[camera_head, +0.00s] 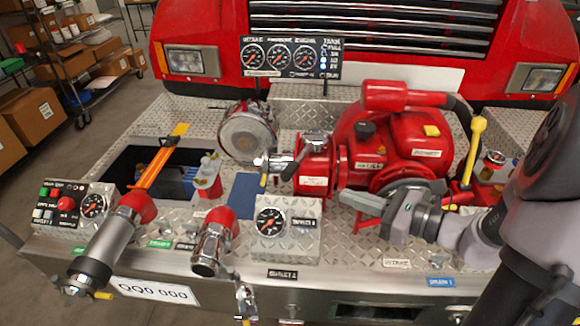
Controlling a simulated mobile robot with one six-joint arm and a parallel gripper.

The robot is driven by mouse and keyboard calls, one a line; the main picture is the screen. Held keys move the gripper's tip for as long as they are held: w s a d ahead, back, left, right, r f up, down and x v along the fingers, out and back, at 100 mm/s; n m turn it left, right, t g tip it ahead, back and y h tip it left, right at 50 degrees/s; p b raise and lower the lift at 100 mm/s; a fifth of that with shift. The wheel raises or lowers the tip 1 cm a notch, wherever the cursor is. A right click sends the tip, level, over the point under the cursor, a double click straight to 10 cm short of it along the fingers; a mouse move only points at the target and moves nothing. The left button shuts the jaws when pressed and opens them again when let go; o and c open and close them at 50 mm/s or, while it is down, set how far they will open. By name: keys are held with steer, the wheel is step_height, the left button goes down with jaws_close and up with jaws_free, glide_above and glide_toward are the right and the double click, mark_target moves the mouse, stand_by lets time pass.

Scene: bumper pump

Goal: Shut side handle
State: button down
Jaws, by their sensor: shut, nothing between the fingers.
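The red pump (385,145) sits on the metal bumper deck. A silver side outlet with a small valve handle (268,162) sticks out from the pump's left side; the handle has a yellow tip, and I cannot tell whether it is open or closed. My gripper (350,198) is in front of the pump, pointing left. Its fingers are shut and empty, to the right of and below the side outlet, apart from the handle. A yellow lever (476,138) stands upright at the pump's right side. My gripper and arm hide the pump's lower right part.
A gauge box (287,228) stands just left of and below my gripper. Chrome nozzles (214,243) and (110,245) project at the front left. A gauge panel (290,58) stands behind. An open compartment (135,160) holds tools at left.

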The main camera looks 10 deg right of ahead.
mark_target(290, 178)
steer(key=b+x, duration=0.3)
steer(key=x, duration=0.9)
steer(key=shift+a, duration=0.15)
steer(key=shift+w+a+b, duration=0.3)
steer(key=shift+w+a, duration=0.1)
steer(key=shift+w, duration=0.05)
